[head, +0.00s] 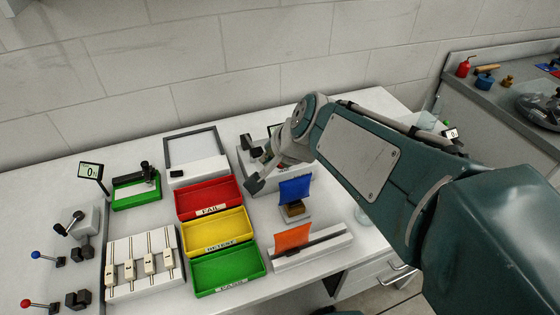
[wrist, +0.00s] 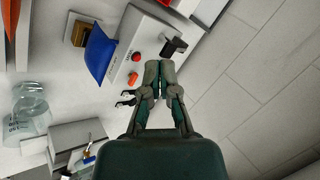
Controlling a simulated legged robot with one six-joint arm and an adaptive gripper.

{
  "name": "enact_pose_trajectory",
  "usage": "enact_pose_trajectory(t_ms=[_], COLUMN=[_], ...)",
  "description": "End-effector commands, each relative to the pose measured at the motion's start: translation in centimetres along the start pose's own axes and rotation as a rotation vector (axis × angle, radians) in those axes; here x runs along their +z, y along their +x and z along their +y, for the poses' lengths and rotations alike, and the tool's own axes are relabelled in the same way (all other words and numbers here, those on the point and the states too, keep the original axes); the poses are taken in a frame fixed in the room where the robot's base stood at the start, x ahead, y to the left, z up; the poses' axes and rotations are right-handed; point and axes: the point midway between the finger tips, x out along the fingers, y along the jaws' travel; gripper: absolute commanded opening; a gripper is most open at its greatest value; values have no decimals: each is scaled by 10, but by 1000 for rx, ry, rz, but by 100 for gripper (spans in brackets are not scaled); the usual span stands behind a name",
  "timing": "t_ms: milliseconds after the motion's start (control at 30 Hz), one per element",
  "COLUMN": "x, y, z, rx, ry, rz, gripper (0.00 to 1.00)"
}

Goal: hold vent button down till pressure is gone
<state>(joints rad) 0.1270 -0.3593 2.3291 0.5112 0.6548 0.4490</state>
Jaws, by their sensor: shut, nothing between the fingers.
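In the wrist view a white box (wrist: 122,62) carries a red button (wrist: 137,57) and an orange button (wrist: 132,78). The small lettering beside them is unreadable, so I cannot tell which one is the vent button. My gripper (wrist: 159,66) is shut and empty, its fingertips just right of the two buttons in the picture. I cannot tell whether they touch the box. Neither button is visibly covered by a finger. In the head view my gripper (head: 262,172) is near the back of the bench, and my arm hides part of the box behind it. No pressure reading can be made out.
Red (head: 208,190), yellow (head: 218,225) and green (head: 228,265) trays stand left of my gripper. A blue flap (head: 295,190) and an orange flap (head: 292,236) stand close by. A glass jar (wrist: 28,112) shows in the wrist view. A wall backs the bench.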

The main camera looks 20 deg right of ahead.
Motion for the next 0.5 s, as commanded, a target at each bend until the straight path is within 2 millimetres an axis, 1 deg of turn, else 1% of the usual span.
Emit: enact_pose_trajectory(t_ms=[33,233,333,500], x=[-9,-48,-68,-104], y=[8,38,54,80], z=[-3,-16,-18,-14], rx=[-11,-75,-103,-146], ry=[84,439,620,919], rz=[1,17,29,54], gripper=[0,0,0,0])
